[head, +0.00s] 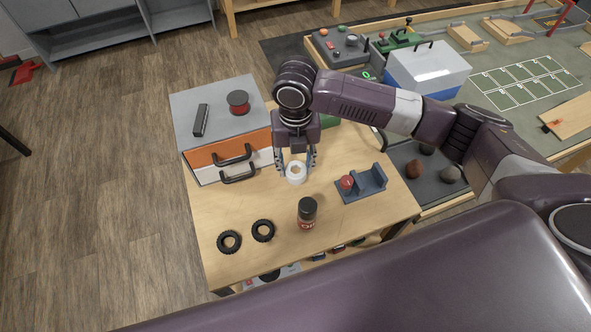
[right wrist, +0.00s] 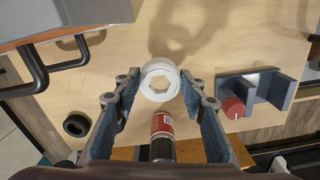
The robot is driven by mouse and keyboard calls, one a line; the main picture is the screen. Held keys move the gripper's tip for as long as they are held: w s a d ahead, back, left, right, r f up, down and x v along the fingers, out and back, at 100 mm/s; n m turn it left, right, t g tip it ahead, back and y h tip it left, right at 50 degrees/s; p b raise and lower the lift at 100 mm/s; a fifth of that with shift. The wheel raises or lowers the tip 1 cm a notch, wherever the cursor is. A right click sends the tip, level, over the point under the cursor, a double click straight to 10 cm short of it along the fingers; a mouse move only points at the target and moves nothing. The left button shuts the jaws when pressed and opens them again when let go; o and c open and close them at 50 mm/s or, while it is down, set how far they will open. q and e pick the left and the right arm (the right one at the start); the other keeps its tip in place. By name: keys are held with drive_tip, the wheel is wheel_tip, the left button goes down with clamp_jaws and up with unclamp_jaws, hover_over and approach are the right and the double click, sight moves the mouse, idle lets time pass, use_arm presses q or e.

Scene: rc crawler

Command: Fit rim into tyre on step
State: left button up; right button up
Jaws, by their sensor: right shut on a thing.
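A white rim (head: 295,175) with a hexagonal hole is between the fingertips of my right gripper (head: 296,163). The right wrist view also shows the rim (right wrist: 160,82) gripped at the ends of the fingers (right wrist: 160,75). Whether it touches the table is hard to tell. Two black tyres (head: 229,241) (head: 262,230) lie flat near the table's front left, apart from the gripper; one tyre (right wrist: 76,125) shows in the wrist view. A grey stepped block (head: 368,184) stands right of the gripper, with a red round piece (head: 346,182) at its left end. My left gripper is out of view.
A dark-capped bottle (head: 307,214) stands between the tyres and the grey block. A drawer unit (head: 214,127) with black handles stands at the back left, carrying a red spool (head: 238,101) and a dark bar (head: 201,120). The wooden table (head: 210,205) is clear left of the rim.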

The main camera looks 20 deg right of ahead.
sight(295, 168)
wheel_tip(295, 168, down, 3)
drive_tip(key=shift+r, duration=0.1)
drive_tip(key=shift+f, duration=0.35)
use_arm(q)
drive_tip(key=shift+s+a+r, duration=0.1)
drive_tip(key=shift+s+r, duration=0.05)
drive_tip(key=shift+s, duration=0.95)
use_arm(e)
drive_tip(key=shift+f, duration=0.15)
drive_tip(key=o, duration=0.8)
drive_tip(key=shift+f, duration=0.1)
drive_tip(key=shift+c, duration=0.2)
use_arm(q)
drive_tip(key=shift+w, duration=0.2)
use_arm(e)
drive_tip(key=shift+o, duration=0.8)
